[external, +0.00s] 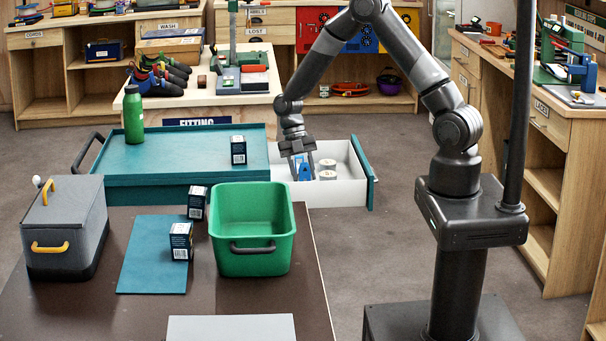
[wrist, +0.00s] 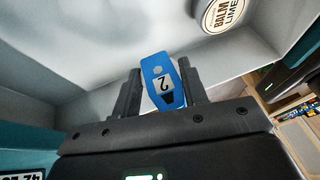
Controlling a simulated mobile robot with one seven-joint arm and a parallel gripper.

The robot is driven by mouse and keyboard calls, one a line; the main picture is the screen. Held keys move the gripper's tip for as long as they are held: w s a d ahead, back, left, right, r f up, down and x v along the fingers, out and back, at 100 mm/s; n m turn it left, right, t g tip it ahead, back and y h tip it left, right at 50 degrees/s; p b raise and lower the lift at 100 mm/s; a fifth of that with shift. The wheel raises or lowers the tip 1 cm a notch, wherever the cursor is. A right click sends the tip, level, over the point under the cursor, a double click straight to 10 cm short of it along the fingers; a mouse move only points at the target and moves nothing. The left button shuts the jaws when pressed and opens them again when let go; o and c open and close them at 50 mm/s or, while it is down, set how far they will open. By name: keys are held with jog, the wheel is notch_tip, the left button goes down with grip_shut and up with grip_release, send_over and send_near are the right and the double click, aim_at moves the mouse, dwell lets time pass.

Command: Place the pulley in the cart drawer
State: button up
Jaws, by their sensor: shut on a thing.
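The pulley (external: 305,171) is blue with a dark part and a pale label marked 2. It also shows in the wrist view (wrist: 158,76), between the two fingers. My gripper (external: 301,164) is shut on it and points down inside the open drawer. The cart drawer (external: 345,190) is white inside with a teal front and sticks out to the right of the teal-topped cart (external: 160,160). I cannot tell whether the pulley touches the drawer floor. The fingers also show in the wrist view (wrist: 160,82).
Two round tins (external: 327,175) stand in the drawer beside the pulley; one lid reads balm lime (wrist: 223,13). A green bottle (external: 133,116) and a small box (external: 238,151) stand on the cart top. A green bin (external: 253,215) stands on the nearer brown table.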

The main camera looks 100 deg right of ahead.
jog(key=shift+f, duration=2.05)
jog(key=o, duration=1)
jog(key=shift+f, duration=0.1)
jog(key=v, duration=1.2)
jog(key=a+r+m+t+h, duration=0.15)
jog(key=a+r+m, duration=0.25)
jog(key=a+r, duration=0.5)
jog(key=s+a+r+m+t+h, duration=0.1)
jog(key=s+a+r+m+t, duration=0.1)
jog(key=s+a+r+m, duration=0.2)
jog(key=s+a+r+m+t+h, duration=0.1)
jog(key=s+a+r+m+t, duration=0.1)
jog(key=s+a+r+m, duration=0.3)
jog(key=s+a+r+m+t+h, duration=0.1)
jog(key=s+a+r+m, duration=0.3)
jog(key=s, duration=0.6)
jog(key=shift+s+a+r+m+t, duration=0.15)
jog(key=shift+a+r+t, duration=0.2)
jog(key=shift+a+r, duration=0.35)
jog(key=shift+w+a+r+m+t, duration=0.15)
jog(key=shift+a+r+t, duration=0.25)
jog(key=shift+r, duration=0.5)
